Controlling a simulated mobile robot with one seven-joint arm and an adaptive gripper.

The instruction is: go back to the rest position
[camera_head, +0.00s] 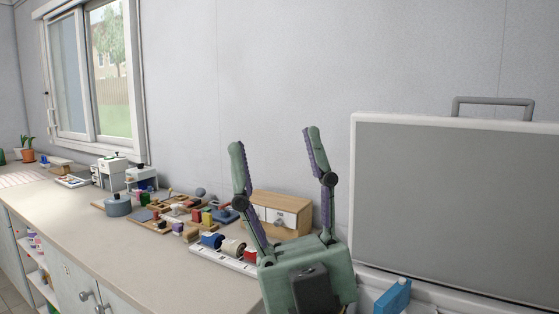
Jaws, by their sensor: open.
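My gripper (276,150) is in the middle of the head view, pointing up, with its two green and purple fingers spread wide apart. Nothing is between the fingers; the grey wall shows through the gap. Its green body is at the lower middle, in front of the right end of the counter (165,262). It hides part of the counter end and part of a small wooden drawer box (290,203) behind it.
A grey panel (455,205) with a white frame stands close on the right. A blue object (393,297) is below it. Several small blocks, a white strip (222,258) with coloured rolls and a grey pot (118,204) stand on the counter. A window (92,75) is at the left.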

